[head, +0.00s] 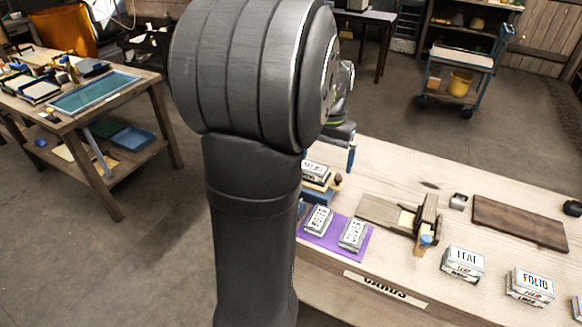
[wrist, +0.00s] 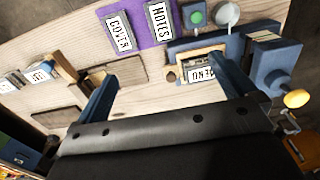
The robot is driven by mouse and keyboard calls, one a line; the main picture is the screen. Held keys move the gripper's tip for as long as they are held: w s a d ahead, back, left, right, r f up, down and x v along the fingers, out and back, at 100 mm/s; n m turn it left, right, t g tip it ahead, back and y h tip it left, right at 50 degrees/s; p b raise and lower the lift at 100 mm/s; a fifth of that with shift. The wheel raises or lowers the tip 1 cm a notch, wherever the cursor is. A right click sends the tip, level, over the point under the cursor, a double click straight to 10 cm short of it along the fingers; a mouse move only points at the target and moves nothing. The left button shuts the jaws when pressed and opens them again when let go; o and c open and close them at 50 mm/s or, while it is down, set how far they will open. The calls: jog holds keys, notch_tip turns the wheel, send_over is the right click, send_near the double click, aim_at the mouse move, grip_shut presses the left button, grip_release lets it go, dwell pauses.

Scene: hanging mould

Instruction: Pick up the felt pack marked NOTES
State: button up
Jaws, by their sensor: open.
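The felt pack marked NOTES (wrist: 163,27) lies on the purple mat (wrist: 146,42) at the top of the wrist view, its label readable. In the head view, the left pack on the mat (head: 318,219) appears to be the same one by its position; its lettering is too small to read. The COVER pack (wrist: 119,32) lies beside it, apart. My gripper (wrist: 167,80) is open, with two blue fingers wide apart and nothing between them. NOTES is beyond the fingertips, not between them. In the head view my arm hides most of the gripper; one blue finger (head: 351,159) shows.
A wooden clamp-like fixture (head: 425,220), the LEAF stack (head: 464,263), the FOLIO stack (head: 530,287) and a dark board (head: 520,222) stand to the right. Bare tabletop lies between them.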

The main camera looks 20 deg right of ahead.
jog(key=c, duration=0.4)
jog(key=shift+c, duration=0.2)
jog(key=t+h, duration=0.3)
send_near(319, 219)
jog(key=x, duration=0.9)
jog(key=shift+w+f, duration=0.1)
jog(key=shift+w, duration=0.05)
dwell(0.4)
jog(key=shift+f, duration=0.25)
dwell(0.5)
jog(key=c, duration=1.1)
